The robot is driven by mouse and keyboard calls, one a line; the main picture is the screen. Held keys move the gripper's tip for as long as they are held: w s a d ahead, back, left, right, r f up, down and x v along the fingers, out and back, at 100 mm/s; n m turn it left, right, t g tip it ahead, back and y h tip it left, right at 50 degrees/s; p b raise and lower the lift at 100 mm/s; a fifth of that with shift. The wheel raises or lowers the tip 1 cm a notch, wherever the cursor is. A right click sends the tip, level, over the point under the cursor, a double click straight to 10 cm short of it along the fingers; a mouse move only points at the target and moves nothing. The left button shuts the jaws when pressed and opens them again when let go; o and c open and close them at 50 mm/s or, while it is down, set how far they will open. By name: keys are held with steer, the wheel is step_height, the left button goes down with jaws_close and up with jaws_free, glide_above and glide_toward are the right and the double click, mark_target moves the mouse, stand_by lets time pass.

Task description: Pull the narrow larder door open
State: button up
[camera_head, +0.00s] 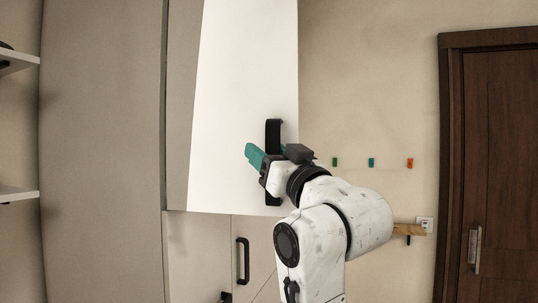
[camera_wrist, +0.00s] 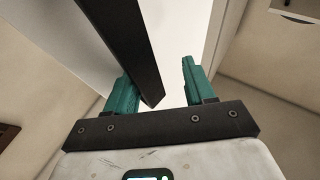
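The narrow larder door (camera_head: 245,75) is the tall white panel in the upper middle of the head view. It looks brighter than the grey strip at its left; I cannot tell how far it stands open. Its black vertical bar handle (camera_head: 273,131) is near its right edge, low down. My gripper (camera_head: 268,152) is at the handle, with a teal finger to each side. In the wrist view, the handle (camera_wrist: 122,42) passes between the fingers of my gripper (camera_wrist: 160,82), close to the left finger and clear of the right one. The gripper is open around it.
A lower cabinet with a black handle (camera_head: 243,260) is below the door. A tall grey panel (camera_head: 100,140) stands at the left, beside white shelves (camera_head: 17,193). Small coloured hooks (camera_head: 371,162) line the wall at right, before a brown door (camera_head: 500,150).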

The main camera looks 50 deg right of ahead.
steer(key=b+v, duration=1)
steer(key=v, duration=0.1)
stand_by(0.3)
steer(key=shift+w, duration=0.1)
stand_by(0.6)
